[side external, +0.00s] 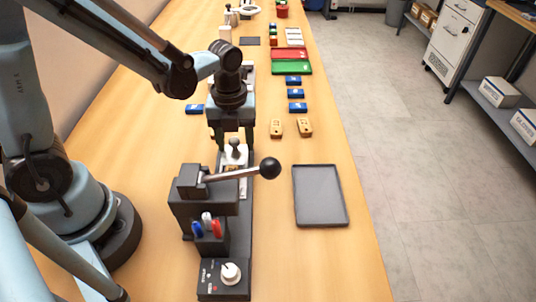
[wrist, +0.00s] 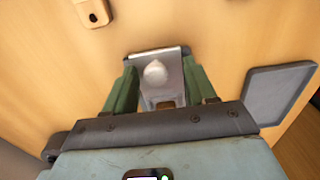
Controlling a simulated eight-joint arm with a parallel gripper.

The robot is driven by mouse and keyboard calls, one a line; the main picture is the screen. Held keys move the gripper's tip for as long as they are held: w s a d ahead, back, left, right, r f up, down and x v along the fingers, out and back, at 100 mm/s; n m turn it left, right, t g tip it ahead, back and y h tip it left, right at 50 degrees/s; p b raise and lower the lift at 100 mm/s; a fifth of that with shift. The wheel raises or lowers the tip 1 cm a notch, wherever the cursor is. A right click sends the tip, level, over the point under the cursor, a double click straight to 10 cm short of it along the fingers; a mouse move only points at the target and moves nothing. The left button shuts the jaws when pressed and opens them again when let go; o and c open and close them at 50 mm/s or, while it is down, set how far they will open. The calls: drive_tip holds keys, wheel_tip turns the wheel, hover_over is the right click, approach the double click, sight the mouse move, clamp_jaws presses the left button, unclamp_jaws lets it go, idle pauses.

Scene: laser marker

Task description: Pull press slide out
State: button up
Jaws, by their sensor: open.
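The press (side external: 205,190) is a dark machine on the table with a lever ending in a black ball (side external: 270,168). Its slide, a light metal plate (side external: 243,190), lies at the press's far side and carries a round knob (side external: 236,148). My gripper (side external: 234,137) is directly above the knob, pointing down. In the wrist view the pale knob (wrist: 155,73) shows between the two green fingers of my open gripper (wrist: 157,77), with a gap on each side. The slide plate (wrist: 171,55) extends beneath it. Whether the fingertips reach down to the knob's height is hard to tell.
A grey tray (side external: 320,196) lies right of the press. Two wooden tags (side external: 305,127) and several blue blocks (side external: 297,107) lie beyond it, before green (side external: 290,68) and red trays. A control box with a white dial (side external: 230,272) is at the near end. Table is clear between press and tray.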

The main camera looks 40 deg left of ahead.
drive_tip(key=shift+a+r, duration=0.15)
drive_tip(key=shift+r, duration=2.95)
drive_tip(key=shift+s, duration=0.1)
drive_tip(key=n, duration=0.1)
drive_tip(key=r+n, duration=0.1)
drive_tip(key=shift+s+a+n+t, duration=0.15)
drive_tip(key=shift+n+t, duration=0.15)
drive_tip(key=shift+n, duration=0.1)
drive_tip(key=n, duration=0.2)
drive_tip(key=r+n+t, duration=0.1)
drive_tip(key=n, duration=0.1)
drive_tip(key=shift+s+a, duration=0.25)
drive_tip(key=shift+s, duration=0.05)
drive_tip(key=r+n+t, duration=0.1)
drive_tip(key=n, duration=0.5)
drive_tip(key=s+a+r+n+t, duration=0.1)
drive_tip(key=n+t, duration=0.1)
drive_tip(key=n, duration=0.5)
drive_tip(key=s+r+n+t, duration=0.1)
drive_tip(key=n+t, duration=0.1)
drive_tip(key=n, duration=0.5)
drive_tip(key=shift+s+a+r, duration=0.1)
drive_tip(key=shift+a+r, duration=0.1)
drive_tip(key=shift+a, duration=0.2)
